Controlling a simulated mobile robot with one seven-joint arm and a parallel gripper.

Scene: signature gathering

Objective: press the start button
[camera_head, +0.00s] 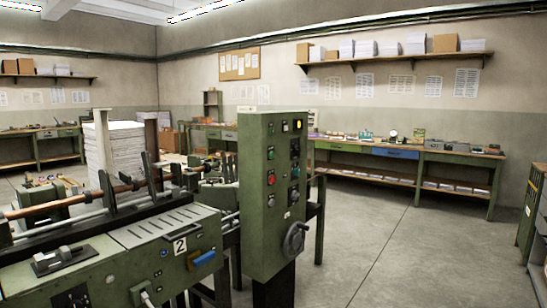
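A tall green control cabinet (256,200) stands upright at the middle of the view, at the right end of a green machine (130,255). Its right face carries several small buttons and knobs. Among them are a green button (270,153) near the upper left of that face, a red button (271,179) below it and a yellow one (298,126) near the top right. Any labels are too small to read, so I cannot tell which is the start button. My gripper is not in view.
A handwheel (295,239) sticks out low on the cabinet's face. A long green workbench (420,157) with small items runs along the back wall. A stack of paper (118,150) stands behind the machine. The concrete floor (400,240) right of the cabinet is clear.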

